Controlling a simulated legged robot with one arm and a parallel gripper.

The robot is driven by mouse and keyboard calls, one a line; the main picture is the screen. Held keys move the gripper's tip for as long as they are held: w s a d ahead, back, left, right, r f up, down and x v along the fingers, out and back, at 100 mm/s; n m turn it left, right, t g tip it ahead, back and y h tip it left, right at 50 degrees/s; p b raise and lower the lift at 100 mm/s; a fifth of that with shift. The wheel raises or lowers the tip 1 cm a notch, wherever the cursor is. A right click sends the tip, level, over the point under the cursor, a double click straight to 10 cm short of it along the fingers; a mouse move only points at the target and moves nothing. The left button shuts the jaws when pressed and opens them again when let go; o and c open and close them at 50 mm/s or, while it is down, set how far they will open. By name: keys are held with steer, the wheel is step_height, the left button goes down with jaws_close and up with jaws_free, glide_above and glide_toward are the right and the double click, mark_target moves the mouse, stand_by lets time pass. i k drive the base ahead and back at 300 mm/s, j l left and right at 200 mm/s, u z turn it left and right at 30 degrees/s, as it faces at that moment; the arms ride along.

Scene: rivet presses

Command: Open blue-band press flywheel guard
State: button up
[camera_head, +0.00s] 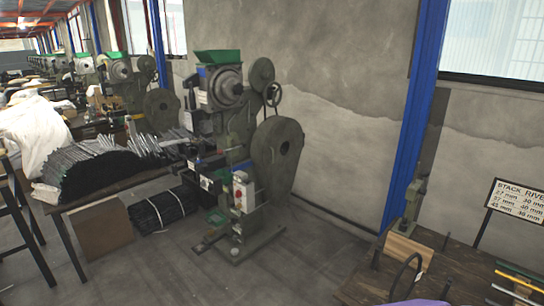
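A grey-green rivet press (232,130) with a green hopper (218,57) stands upright near the wall at picture centre. A small blue patch shows just below the hopper; I cannot tell for sure that it is a band. The large flywheel guard (270,165) is on the press's right side, a rounded grey-green cover tapering downward with a dark round hole. It looks closed against the press. A handwheel and a smaller round cover (262,75) sit above it. My gripper is not in view.
A table (120,187) with dark rods stands left of the press, with a bundle (160,208) on the floor. A wooden bench (450,272) with a sign (516,200) is at lower right. Open floor (300,262) lies before the press. More presses stand at back left.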

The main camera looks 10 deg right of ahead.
mark_target(280, 171)
steer(key=i+j, duration=0.2)
steer(key=i, duration=1.7)
steer(key=i+j+u, duration=0.1)
steer(key=i, duration=1.85)
